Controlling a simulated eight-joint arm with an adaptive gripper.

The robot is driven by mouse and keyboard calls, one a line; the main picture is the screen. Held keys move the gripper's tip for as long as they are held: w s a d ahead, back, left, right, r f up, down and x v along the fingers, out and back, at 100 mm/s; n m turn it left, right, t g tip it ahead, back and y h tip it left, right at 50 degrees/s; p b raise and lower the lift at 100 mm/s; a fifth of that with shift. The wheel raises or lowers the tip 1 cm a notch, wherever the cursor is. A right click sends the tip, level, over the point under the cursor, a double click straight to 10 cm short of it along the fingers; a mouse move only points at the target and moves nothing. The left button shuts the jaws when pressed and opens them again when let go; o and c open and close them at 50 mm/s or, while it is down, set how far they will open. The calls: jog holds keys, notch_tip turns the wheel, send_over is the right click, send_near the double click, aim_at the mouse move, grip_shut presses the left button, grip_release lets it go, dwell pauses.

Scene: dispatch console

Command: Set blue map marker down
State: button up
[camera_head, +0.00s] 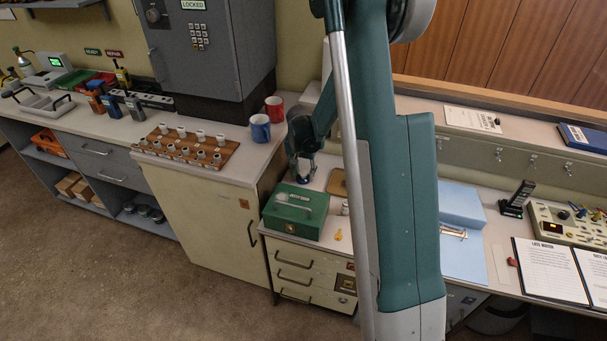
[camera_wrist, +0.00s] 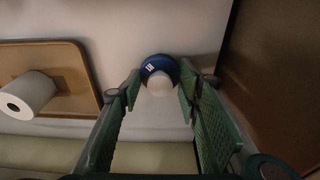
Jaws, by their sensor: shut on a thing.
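The blue map marker (camera_wrist: 158,70) shows in the wrist view as a round blue base with a small white label and a pale rounded top. It sits between the tips of my gripper (camera_wrist: 159,88), whose green-padded fingers are shut on it. A pale counter surface lies behind it; I cannot tell whether the marker touches it. In the head view my gripper (camera_head: 303,172) is low over the counter, behind the green box (camera_head: 296,211).
A tan tray (camera_wrist: 85,72) with a white cylinder (camera_wrist: 28,95) lies left of the marker in the wrist view. A brown upright surface (camera_wrist: 272,70) is close on the right. In the head view, red and blue mugs (camera_head: 260,128) and a peg board (camera_head: 186,149) stand left.

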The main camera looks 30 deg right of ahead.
aim_at(302, 181)
jog(key=shift+f, duration=0.15)
jog(key=o, duration=0.9)
jog(key=r+p, duration=0.1)
jog(key=r, duration=0.3)
jog(key=s+a+r, duration=0.1)
jog(key=r, duration=0.3)
jog(key=r+p, duration=0.1)
jog(key=r, duration=0.3)
jog(key=shift+s+a+r+p, duration=0.1)
jog(key=shift+s+a+p, duration=0.05)
jog(key=shift+p, duration=0.15)
jog(key=shift+r, duration=0.1)
